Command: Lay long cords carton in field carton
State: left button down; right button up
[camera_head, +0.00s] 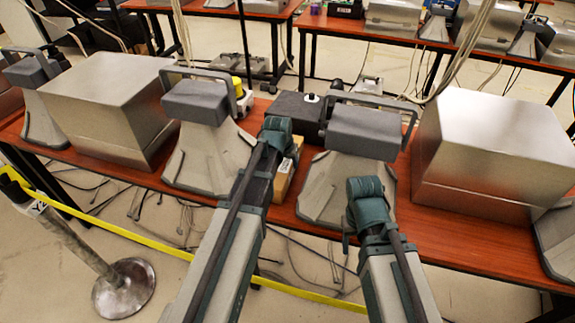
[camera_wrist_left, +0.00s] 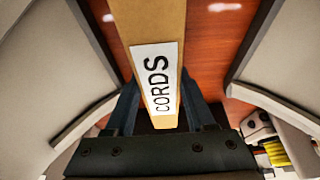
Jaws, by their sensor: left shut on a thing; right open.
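A long tan carton with a white label reading "CORDS" (camera_wrist_left: 158,80) lies between the two fingers of my left gripper (camera_wrist_left: 160,112), which is shut on it. In the head view the carton (camera_head: 285,178) shows beside my left wrist, over the table between two grey horn-shaped units. My left gripper (camera_head: 278,138) is partly hidden by its own wrist there. My right gripper (camera_head: 368,195) is open, in front of the right horn unit, its fingertips mostly hidden. I cannot make out a carton marked as the field carton.
Grey horn units (camera_head: 205,155) and (camera_head: 345,180) flank the carton on the red-brown table (camera_head: 470,235). Large metal boxes (camera_head: 115,105) and (camera_head: 490,150) stand further out. A black box (camera_head: 297,112) sits behind. A yellow tape (camera_head: 150,240) runs in front.

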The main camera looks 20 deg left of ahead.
aim_at(288, 160)
pick_arm(q)
jog(key=shift+r, duration=0.15)
notch_tip(288, 160, up, 10)
jog(key=p, duration=1)
